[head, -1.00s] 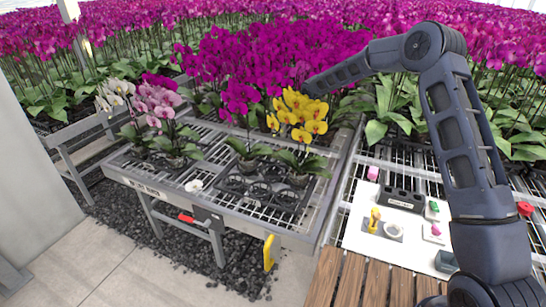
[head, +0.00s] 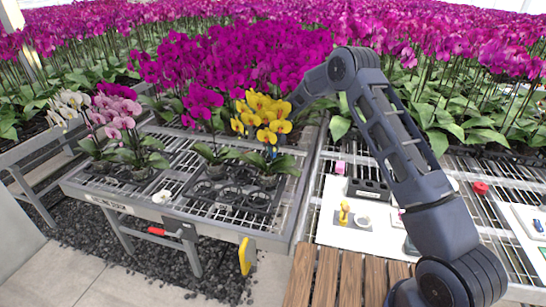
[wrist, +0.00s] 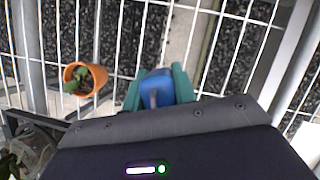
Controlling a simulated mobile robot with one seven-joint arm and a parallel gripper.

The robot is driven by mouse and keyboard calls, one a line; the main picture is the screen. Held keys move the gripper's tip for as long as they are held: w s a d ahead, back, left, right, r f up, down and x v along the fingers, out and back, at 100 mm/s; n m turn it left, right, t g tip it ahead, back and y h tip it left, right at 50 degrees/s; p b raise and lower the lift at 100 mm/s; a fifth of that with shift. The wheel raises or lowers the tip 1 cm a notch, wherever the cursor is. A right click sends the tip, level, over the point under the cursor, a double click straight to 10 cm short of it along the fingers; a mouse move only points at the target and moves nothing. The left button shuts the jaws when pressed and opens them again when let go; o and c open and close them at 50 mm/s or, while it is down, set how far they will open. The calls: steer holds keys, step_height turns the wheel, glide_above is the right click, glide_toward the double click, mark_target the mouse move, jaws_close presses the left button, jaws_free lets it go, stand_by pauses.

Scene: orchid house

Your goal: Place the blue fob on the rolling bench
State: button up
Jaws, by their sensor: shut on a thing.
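The blue fob (wrist: 155,90) is between the two teal fingers of my gripper (wrist: 157,93) in the wrist view. My gripper is shut on it, above a white wire grid (wrist: 115,38). In the head view, the rolling bench (head: 268,241) is a metal-framed wire bench at the left centre, bearing potted orchids. My arm reaches from the lower right to behind the yellow orchid (head: 262,118). I cannot tell how high the fob is above the grid.
A terracotta pot (wrist: 82,78) with a small green plant stands left of the fob in the wrist view.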

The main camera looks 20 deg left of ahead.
steer(key=shift+f, duration=1.95)
steer(key=shift+f, duration=0.1)
steer(key=o, duration=1)
steer(key=r, duration=0.6)
steer(key=s+r, duration=0.1)
steer(key=r, duration=0.2)
steer(key=shift+d+r, duration=0.25)
steer(key=shift+r, duration=0.25)
